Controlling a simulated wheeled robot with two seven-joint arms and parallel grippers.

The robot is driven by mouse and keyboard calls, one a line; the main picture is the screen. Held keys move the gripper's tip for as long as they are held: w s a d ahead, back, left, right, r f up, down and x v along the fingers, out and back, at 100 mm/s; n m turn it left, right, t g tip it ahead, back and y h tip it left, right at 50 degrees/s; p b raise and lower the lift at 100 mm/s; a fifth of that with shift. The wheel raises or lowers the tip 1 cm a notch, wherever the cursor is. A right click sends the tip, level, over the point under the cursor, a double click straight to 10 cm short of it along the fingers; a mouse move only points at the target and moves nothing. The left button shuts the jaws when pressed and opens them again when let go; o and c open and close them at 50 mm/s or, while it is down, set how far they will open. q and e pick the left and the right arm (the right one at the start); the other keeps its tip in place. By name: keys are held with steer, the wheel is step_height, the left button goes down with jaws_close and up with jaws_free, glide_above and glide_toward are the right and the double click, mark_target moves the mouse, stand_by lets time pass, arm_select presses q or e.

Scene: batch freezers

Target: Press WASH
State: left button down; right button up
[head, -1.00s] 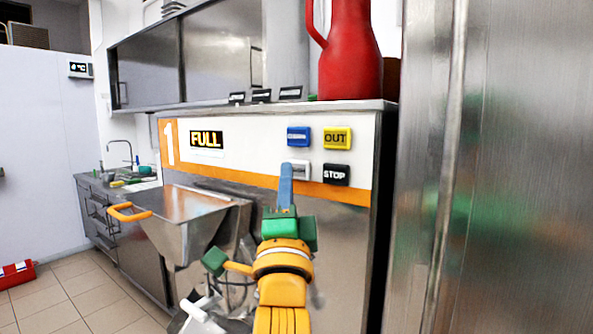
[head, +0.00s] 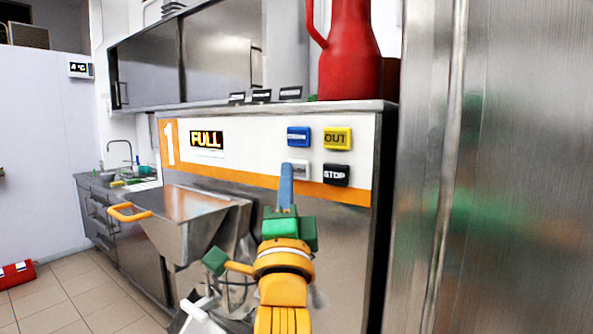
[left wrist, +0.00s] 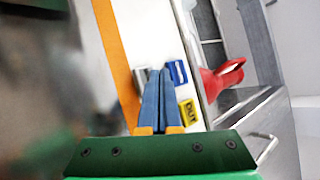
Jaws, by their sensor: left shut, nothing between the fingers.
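The freezer marked 1 has a white control panel (head: 255,142) with a blue button (head: 298,137), a yellow OUT button (head: 338,138), a black STOP button (head: 336,175) and a pale grey button (head: 301,170). The labels on the blue and grey buttons are too small to read. My left gripper (head: 286,168) is shut and empty, its blue fingertips over the left part of the grey button. In the left wrist view the shut fingertips (left wrist: 152,74) are beside the grey button (left wrist: 140,76); I cannot tell whether they touch it. My right gripper is not in view.
A red jug (head: 347,60) stands on top of the freezer. A steel hopper with an orange handle (head: 130,212) juts out at left. A tall steel surface (head: 520,170) fills the right side. A yellow FULL display (head: 206,140) is on the panel.

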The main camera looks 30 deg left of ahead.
arm_select(q)
steer(key=shift+w, duration=0.4)
steer(key=shift+w, duration=0.45)
stand_by(0.6)
steer(key=shift+s+p, duration=0.35)
steer(key=shift+s, duration=0.5)
steer(key=s+p, duration=0.1)
steer(key=s, duration=0.4)
steer(key=shift+a, duration=0.2)
stand_by(0.7)
